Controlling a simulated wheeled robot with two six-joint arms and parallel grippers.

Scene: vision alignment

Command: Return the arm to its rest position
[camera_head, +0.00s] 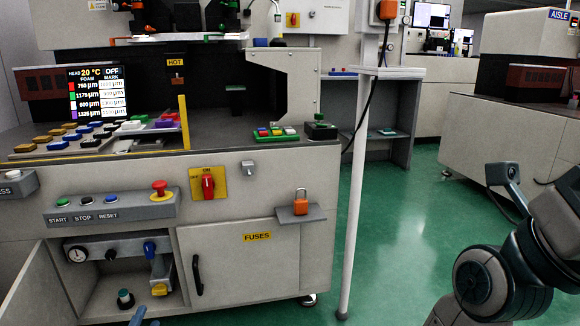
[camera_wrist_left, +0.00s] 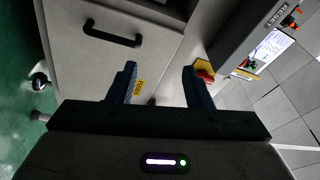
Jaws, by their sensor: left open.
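My left gripper (camera_head: 140,317) shows only as a blue fingertip at the bottom left edge of the head view, in front of the open compartment of the machine. In the left wrist view my left gripper (camera_wrist_left: 160,88) has its two blue fingers well apart with nothing between them. My right arm (camera_head: 500,275) shows as dark grey links at the lower right of the head view. Its gripper is outside both views.
The machine has an open compartment with a gauge (camera_head: 77,254), a closed fuses door (camera_head: 240,266), and a button panel (camera_head: 110,207). A white post (camera_head: 352,200) stands right of it. Green floor (camera_head: 410,240) is clear between the post and the right cabinet (camera_head: 490,138).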

